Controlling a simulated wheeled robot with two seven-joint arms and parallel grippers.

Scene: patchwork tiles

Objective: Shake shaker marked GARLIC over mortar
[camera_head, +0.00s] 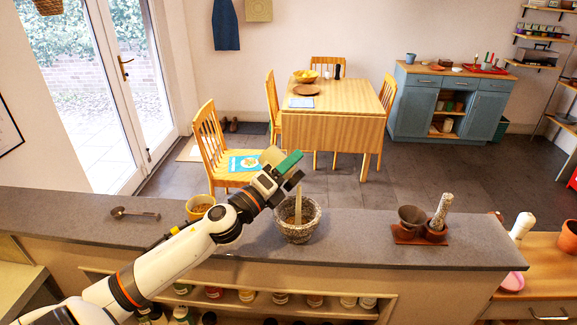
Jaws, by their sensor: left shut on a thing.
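My left gripper (273,177) is shut on a small shaker, beige (271,156) with what looks like a green part (289,163) on its right side. The shaker is held tilted above the counter, near and just above the left side of the mortar. I cannot read any GARLIC mark on it. My right gripper is not in view.
On the grey counter (365,237) lie a spoon (135,213), a yellow bowl (200,205) left of the mortar, and a brown tray (418,236) with two pots and a speckled cylinder. The counter between mortar and tray is clear. A dining table (335,112) stands beyond.

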